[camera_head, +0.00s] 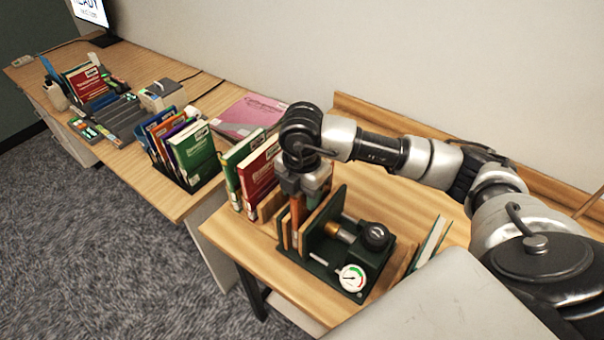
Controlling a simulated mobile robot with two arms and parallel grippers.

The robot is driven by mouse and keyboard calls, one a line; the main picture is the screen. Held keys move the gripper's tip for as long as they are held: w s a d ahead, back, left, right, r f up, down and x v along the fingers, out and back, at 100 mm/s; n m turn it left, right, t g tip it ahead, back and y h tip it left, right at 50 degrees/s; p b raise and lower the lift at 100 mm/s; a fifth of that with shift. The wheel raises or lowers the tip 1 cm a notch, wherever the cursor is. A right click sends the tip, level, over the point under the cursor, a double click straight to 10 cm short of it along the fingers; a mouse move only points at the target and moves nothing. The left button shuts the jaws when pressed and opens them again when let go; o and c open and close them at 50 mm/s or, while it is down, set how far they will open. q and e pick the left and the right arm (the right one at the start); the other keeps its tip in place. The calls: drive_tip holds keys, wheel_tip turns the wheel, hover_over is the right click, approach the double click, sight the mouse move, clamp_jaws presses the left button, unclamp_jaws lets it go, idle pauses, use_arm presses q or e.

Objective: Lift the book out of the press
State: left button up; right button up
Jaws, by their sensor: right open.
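The press (376,277) is a dark green frame with wooden boards, a black knob and a round white gauge, standing on the wooden table. A book with an orange-brown spine (297,213) stands upright between the press boards, its upper part hidden by my right gripper. My right gripper (303,190) points down directly over the book and is open. Its fingertips are mostly hidden, so I cannot tell whether they touch the book. My left gripper is not in view.
A green book (230,172) and a red book (260,172) stand just left of the press. A thin book (430,242) leans to its right. A rack of several books (190,152) and a pink folder (248,115) are on the long desk. Bare table (375,195) lies behind the press.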

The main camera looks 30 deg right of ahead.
drive_tip(key=shift+a+f, duration=0.1)
drive_tip(key=shift+f, duration=0.3)
clamp_jaws()
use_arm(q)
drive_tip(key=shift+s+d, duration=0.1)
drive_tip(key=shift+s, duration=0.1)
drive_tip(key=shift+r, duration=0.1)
use_arm(e)
drive_tip(key=shift+s+r, duration=0.15)
drive_tip(key=shift+s, duration=0.1)
use_arm(q)
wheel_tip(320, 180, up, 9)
drive_tip(key=p, duration=0.9)
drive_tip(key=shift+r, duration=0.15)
use_arm(e)
wheel_tip(320, 180, up, 14)
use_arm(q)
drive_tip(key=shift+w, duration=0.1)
